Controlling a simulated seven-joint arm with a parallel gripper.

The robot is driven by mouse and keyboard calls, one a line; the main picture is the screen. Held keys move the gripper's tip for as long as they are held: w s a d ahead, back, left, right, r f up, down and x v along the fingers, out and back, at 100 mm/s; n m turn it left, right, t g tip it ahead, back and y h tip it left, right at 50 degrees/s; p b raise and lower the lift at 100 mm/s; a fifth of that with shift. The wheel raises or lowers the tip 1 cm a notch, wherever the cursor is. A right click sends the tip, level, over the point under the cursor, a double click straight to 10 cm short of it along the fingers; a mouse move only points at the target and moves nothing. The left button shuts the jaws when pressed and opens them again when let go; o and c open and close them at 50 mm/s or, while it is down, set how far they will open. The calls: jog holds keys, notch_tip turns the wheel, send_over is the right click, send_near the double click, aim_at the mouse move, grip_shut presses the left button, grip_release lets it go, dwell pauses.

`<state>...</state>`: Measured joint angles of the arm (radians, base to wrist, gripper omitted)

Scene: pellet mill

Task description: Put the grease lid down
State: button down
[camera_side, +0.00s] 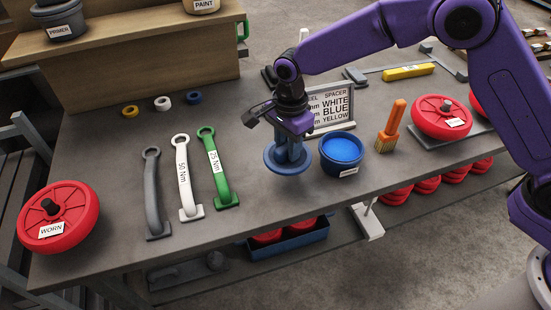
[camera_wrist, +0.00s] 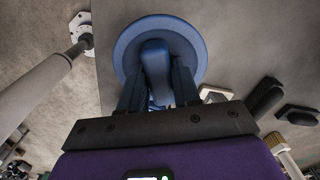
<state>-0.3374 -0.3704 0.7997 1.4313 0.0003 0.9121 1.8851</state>
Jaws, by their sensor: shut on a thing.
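The grease lid (camera_side: 276,160) is a flat blue disc with an upright handle. My gripper (camera_side: 291,140) is shut on that handle, pointing down over the middle of the bench. In the wrist view the lid (camera_wrist: 196,40) lies level beyond the fingers, and my gripper (camera_wrist: 157,82) has one finger on each side of the handle. I cannot tell whether the disc touches the bench or hangs just above it. The grease tub (camera_side: 341,168) stands just right of the lid, open, with bright blue grease showing.
The bench (camera_side: 250,226) is clear in front of the lid. A green wrench (camera_side: 222,185), a white one and a grey one lie left. A sign (camera_side: 333,100) stands behind the tub. An orange-handled brush (camera_side: 391,128) and red wheels (camera_side: 440,112) are right. A worn wheel (camera_side: 75,212) lies far left.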

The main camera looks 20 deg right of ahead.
aim_at(276, 160)
jog(key=f, duration=0.1)
jog(key=w+a+f, duration=0.1)
jog(key=w+f, duration=0.1)
jog(key=shift+w+a+f, duration=0.25)
jog(key=shift+a+f, duration=0.15)
jog(key=shift+w+a+f, duration=0.1)
jog(key=shift+f, duration=1.5)
jog(key=shift+f, duration=0.2)
jog(key=c, duration=0.8)
grip_release()
jog(key=shift+r, duration=0.15)
notch_tip(276, 160, up, 12)
jog(key=shift+f, duration=0.1)
jog(key=shift+r, duration=0.2)
